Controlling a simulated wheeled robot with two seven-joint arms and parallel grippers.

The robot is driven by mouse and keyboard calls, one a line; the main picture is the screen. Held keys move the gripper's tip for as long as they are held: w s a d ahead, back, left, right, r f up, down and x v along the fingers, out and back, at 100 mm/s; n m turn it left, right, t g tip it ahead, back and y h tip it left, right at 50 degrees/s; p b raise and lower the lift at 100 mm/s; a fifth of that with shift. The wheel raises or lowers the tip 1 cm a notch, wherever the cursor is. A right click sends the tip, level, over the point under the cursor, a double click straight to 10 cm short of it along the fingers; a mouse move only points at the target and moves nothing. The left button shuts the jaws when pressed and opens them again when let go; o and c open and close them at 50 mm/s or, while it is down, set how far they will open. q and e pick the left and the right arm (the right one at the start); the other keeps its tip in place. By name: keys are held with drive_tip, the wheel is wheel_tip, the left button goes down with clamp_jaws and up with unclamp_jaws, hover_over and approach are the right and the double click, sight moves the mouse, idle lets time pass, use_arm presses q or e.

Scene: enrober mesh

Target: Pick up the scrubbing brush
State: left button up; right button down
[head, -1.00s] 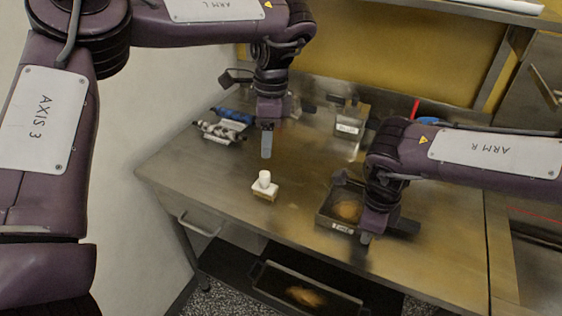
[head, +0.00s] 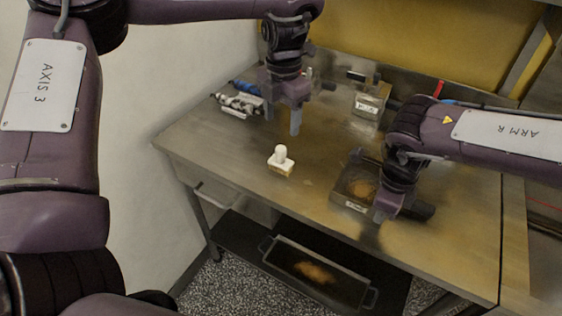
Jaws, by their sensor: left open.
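The scrubbing brush (head: 281,162), a small block with pale bristles below and a white knob on top, stands upright on the steel table (head: 235,170), left of the middle. My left gripper (head: 297,112) hangs pointing down above the table, behind and slightly right of the brush. It is open, empty and apart from the brush. My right gripper (head: 382,212) points down at the front right edge of a small labelled tray (head: 347,203); its fingers are too unclear to tell whether they are open.
Wrapped rolls (head: 238,103) lie at the back left of the table. A labelled clear container (head: 369,104) stands at the back. A dark pan (head: 320,272) sits on the shelf below. The table around the brush is clear.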

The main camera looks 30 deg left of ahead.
sight(281, 148)
use_arm(q)
drive_tip(key=m, duration=0.4)
drive_tip(key=shift+s+f+m, duration=0.1)
drive_tip(key=shift+m, duration=0.2)
drive_tip(key=m, duration=0.4)
drive_tip(key=shift+m, duration=0.3)
drive_tip(key=m, duration=0.7)
drive_tip(key=shift+s+t, duration=0.1)
drive_tip(key=shift+t, duration=0.3)
drive_tip(key=shift+f+m, duration=0.25)
drive_tip(key=shift+m, duration=0.05)
wheel_tip(281, 148, down, 12)
drive_tip(key=shift+r, duration=0.15)
drive_tip(key=c, duration=1.2)
